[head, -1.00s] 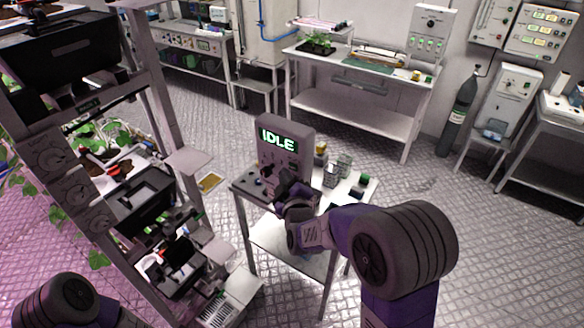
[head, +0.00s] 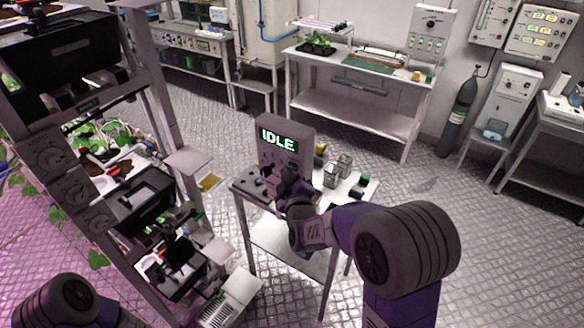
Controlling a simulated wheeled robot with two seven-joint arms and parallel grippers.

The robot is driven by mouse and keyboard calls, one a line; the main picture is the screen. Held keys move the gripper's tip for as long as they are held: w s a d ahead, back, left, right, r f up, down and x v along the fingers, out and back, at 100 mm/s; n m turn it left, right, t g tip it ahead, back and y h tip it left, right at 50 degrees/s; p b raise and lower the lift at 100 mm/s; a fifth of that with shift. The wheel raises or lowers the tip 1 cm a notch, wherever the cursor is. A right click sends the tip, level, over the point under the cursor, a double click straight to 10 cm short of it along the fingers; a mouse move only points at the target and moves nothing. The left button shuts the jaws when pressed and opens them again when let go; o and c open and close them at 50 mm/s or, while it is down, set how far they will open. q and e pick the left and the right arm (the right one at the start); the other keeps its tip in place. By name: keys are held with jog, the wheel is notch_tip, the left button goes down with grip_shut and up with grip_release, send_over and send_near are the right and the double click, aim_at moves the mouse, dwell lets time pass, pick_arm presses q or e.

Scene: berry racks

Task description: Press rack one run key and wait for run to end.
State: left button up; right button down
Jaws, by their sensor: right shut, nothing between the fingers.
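The run key is not clear; my right gripper and wrist cover the lower part of the box's face. My right gripper (head: 287,183) is shut and empty, close against the front of the box; I cannot tell whether it touches a key. The plant rack (head: 165,90) stands at the left, with black trays and dials on its side. Of my left arm only a dark rounded part shows at the bottom left; its gripper is out of view.
The small table (head: 246,186) also carries glass containers (head: 337,170) and small coloured items right of the box. A bench (head: 360,112) with a plant tray stands behind, and a gas cylinder (head: 459,115) at the right. The floor between is clear.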

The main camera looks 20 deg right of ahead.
jog(key=shift+w+d, duration=0.3)
jog(key=shift+d, duration=0.1)
dwell(0.7)
jog(key=shift+s+a, duration=0.6)
jog(key=shift+a, duration=0.1)
jog(key=s+a, duration=0.1)
jog(key=a, duration=0.1)
jog(key=s+a+p, duration=0.1)
jog(key=s+a, duration=0.1)
dwell(0.5)
dwell(0.5)
